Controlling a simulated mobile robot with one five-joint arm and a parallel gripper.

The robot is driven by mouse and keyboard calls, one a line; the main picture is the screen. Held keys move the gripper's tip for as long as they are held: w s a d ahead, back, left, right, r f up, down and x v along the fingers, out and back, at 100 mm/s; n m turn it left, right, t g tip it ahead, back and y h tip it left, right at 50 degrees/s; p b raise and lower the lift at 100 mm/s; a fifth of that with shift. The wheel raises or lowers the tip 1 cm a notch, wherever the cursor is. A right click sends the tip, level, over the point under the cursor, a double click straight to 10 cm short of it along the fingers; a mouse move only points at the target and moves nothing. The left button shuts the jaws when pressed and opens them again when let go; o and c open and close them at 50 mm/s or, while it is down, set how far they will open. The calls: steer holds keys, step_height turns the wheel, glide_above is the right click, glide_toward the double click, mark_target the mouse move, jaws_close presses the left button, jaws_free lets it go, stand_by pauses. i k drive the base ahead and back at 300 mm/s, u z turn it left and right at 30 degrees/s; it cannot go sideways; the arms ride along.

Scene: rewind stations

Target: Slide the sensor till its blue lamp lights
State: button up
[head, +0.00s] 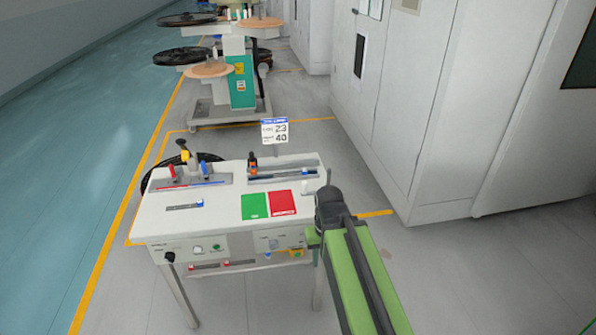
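A small upright black and orange piece (253,165), which looks like the sensor, stands at the left end of a grey rail (290,172) on the back right of the white bench (220,222). I cannot make out a lit blue lamp on it. My green arm reaches in from the lower right. My gripper (309,187) is at the bench's right edge, right of and nearer than the sensor, apart from it. It is small and partly hidden by my dark wrist, so its opening does not show.
Green (254,206) and red (282,203) pads lie in front of the rail. A sign (274,131) stands behind. White cabinets (400,100) line the right.

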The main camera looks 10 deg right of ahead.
mark_target(252, 162)
steer(key=i, duration=0.9)
steer(key=u, duration=0.05)
